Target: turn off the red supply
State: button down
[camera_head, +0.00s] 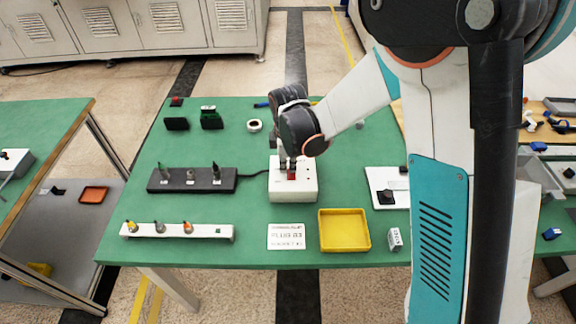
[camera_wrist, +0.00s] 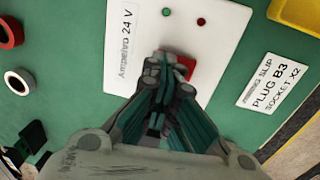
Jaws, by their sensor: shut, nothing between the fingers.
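The supply is a white box (camera_head: 305,192) in the middle of the green table in the head view. It also shows in the wrist view (camera_wrist: 222,40), with "24 V" printed on it. A red switch (camera_wrist: 187,67) sits on its top face, partly hidden by the fingertips; it also shows in the head view (camera_head: 292,175). A green dot (camera_wrist: 165,12) and a red dot (camera_wrist: 201,21) are on the same face. My gripper (camera_wrist: 172,60) is shut and empty, with its tips right at the red switch. I cannot tell whether they touch it.
A black strip (camera_head: 205,186) with several upright parts lies left of the box, a cable between them. A white rack (camera_head: 180,238), a printed card (camera_head: 286,243) and a yellow tray (camera_head: 345,211) lie along the front. A white panel (camera_head: 380,177) lies to the right.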

aim_at(287, 176)
jog(key=shift+s, duration=0.1)
jog(key=shift+s+r, duration=0.1)
jog(key=shift+s, duration=0.6)
notch_tip(287, 176, up, 14)
jog(key=s+p, duration=0.1)
jog(key=p, duration=0.4)
jog(key=shift+s+p, duration=0.3)
jog(key=shift+w+a+r+p, duration=0.15)
jog(key=shift+w+p, duration=0.5)
jog(key=shift+p, duration=0.25)
